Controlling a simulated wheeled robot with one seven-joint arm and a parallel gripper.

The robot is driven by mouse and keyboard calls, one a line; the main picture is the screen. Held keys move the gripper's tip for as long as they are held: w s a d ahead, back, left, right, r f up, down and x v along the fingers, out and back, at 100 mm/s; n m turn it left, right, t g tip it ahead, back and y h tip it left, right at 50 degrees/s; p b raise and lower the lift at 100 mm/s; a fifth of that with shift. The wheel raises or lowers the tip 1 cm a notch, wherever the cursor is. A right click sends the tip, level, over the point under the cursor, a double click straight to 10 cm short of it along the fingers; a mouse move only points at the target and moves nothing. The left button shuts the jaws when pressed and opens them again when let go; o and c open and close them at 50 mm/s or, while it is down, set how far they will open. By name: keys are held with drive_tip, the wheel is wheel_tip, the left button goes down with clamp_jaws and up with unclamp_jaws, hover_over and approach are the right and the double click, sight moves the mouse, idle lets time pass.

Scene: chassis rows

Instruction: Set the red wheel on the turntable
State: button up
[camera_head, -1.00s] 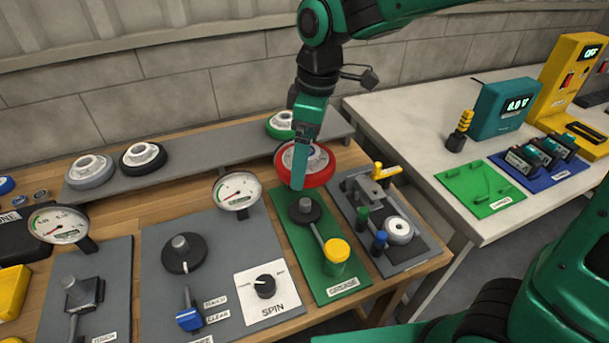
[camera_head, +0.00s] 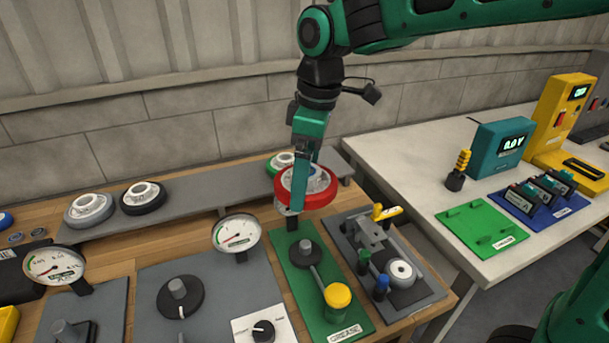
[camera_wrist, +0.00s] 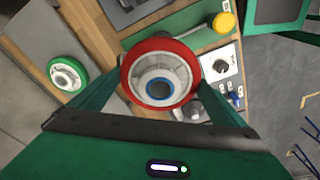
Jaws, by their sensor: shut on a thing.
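The red wheel (camera_head: 322,199), red-rimmed with a pale hub, is held in my gripper (camera_head: 298,200) above the bench, near the back end of the green GREASE panel. In the wrist view the red wheel (camera_wrist: 134,86) sits between the two green fingers, its hub facing the camera around a blue ring. My gripper is shut on it. The likely turntable, a black disc with a grey post (camera_head: 180,298), stands on a grey panel to the left, front of the wheel. It carries no wheel. I cannot confirm its name from a label.
A grey shelf (camera_head: 215,203) at the back bears a grey, a black and a green wheel (camera_head: 283,163). Gauges (camera_head: 237,233) stand up from the panels. A yellow-capped grease post (camera_head: 338,296) and a clamp fixture (camera_head: 385,255) stand to the right. A white table lies beyond.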

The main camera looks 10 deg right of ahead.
drive_tip(key=shift+r, duration=1.75)
